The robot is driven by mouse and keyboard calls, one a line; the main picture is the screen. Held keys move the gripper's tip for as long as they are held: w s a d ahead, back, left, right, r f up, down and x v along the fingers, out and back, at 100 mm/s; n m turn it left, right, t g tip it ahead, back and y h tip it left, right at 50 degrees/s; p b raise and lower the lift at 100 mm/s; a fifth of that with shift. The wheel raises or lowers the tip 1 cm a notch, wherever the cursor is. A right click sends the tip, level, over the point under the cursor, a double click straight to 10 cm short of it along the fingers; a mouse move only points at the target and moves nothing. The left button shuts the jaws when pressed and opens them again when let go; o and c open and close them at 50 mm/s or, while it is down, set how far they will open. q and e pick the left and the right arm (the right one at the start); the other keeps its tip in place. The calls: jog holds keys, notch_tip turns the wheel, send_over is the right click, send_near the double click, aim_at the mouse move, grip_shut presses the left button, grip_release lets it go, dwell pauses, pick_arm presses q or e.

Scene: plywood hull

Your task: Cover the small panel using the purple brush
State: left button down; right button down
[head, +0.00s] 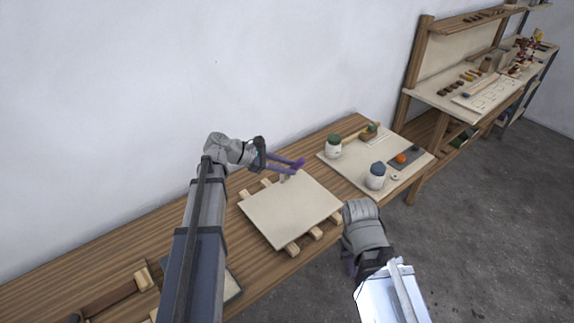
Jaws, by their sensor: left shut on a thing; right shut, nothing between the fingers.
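A pale, square panel (290,212) lies on wooden slats on the bench, and its top looks plain and light. My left gripper (298,164) is over the panel's far edge, its fingers shut on the purple brush (299,165). The brush is small here and partly hidden by the fingers. A pale tip shows below it, close to the panel's far edge; I cannot tell whether it touches. My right gripper (350,269) is shut and empty, low beyond the bench's front edge, right of the panel, and partly hidden by its own arm.
A pale board (340,168) right of the panel carries a green-topped jar (334,147), a blue-topped jar (376,177) and a dark tray (405,158) with an orange item. A wooden frame (115,300) lies at the bench's near left. A wall stands behind. A shelved workbench (465,95) stands at far right.

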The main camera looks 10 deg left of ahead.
aim_at(285, 177)
pick_arm(q)
jog(key=shift+f+b, duration=2.5)
jog(key=shift+f, duration=0.05)
jog(key=shift+d+r, duration=0.1)
